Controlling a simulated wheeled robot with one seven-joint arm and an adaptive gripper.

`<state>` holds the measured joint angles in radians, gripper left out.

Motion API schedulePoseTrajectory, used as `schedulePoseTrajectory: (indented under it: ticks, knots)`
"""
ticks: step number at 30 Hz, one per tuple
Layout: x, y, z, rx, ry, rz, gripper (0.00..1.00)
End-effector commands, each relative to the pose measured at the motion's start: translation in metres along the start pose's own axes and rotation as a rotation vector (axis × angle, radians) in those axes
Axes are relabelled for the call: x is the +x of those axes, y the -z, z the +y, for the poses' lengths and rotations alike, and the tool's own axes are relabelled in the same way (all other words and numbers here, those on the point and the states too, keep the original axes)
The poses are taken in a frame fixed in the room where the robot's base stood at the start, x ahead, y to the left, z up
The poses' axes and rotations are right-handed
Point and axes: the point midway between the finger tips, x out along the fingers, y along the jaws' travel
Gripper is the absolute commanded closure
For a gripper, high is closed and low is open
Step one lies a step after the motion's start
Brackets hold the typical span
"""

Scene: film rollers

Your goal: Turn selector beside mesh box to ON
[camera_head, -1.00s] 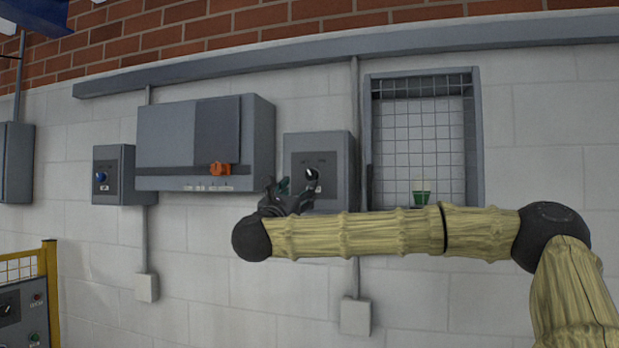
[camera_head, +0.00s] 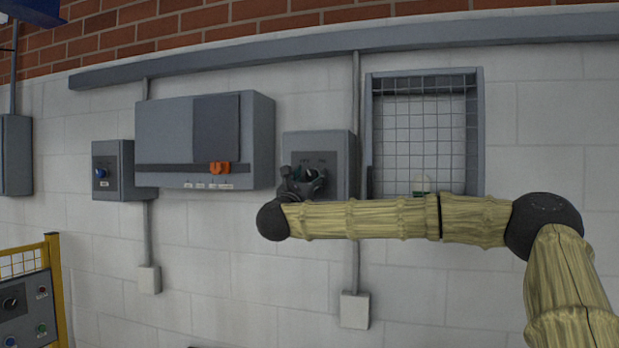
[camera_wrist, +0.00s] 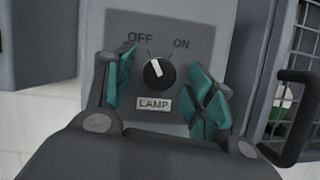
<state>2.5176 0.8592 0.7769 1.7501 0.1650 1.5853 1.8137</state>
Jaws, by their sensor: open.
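The selector (camera_wrist: 158,73) is a round black knob with a white pointer line, on a grey box (camera_wrist: 226,20) beside the mesh box (camera_head: 478,150). In the wrist view its plate reads OFF at left, ON at right and LAMP below. The pointer tilts up and left, towards OFF. My gripper (camera_wrist: 162,88) is open, with one green-padded finger on each side of the knob; I see a gap between each finger and the knob. In the head view my gripper (camera_head: 304,182) is in front of the selector box and partly covers the knob.
The mesh box has a dark handle (camera_wrist: 300,115) close to the right finger in the wrist view, with a green and white item behind the mesh. A wide grey cabinet (camera_head: 165,125) with an orange latch and a box with a blue knob (camera_head: 101,173) are at left.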

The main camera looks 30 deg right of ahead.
Motion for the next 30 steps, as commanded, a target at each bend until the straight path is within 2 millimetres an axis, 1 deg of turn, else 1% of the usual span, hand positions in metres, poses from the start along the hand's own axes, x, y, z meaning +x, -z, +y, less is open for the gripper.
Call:
schedulePoseTrajectory:
  ticks: [4, 5, 6, 8, 12, 22, 30]
  knots:
    - [-0.0001, 0.0004, -0.0001, 0.000, 0.000, 0.000, 0.46]
    - [-0.0001, 0.0003, -0.0001, 0.000, 0.000, 0.000, 0.47]
    - [-0.0001, 0.0004, -0.0001, 0.000, 0.000, 0.000, 0.55]
    - [-0.0001, 0.0003, -0.0001, 0.000, 0.000, 0.000, 0.66]
    - [-0.0001, 0.0003, -0.0003, 0.000, 0.000, 0.000, 0.91]
    - [-0.0009, 0.0028, -0.0007, 0.012, 0.006, 0.001, 0.91]
    - [-0.0024, 0.0066, -0.0012, 0.069, 0.030, -0.001, 0.91]
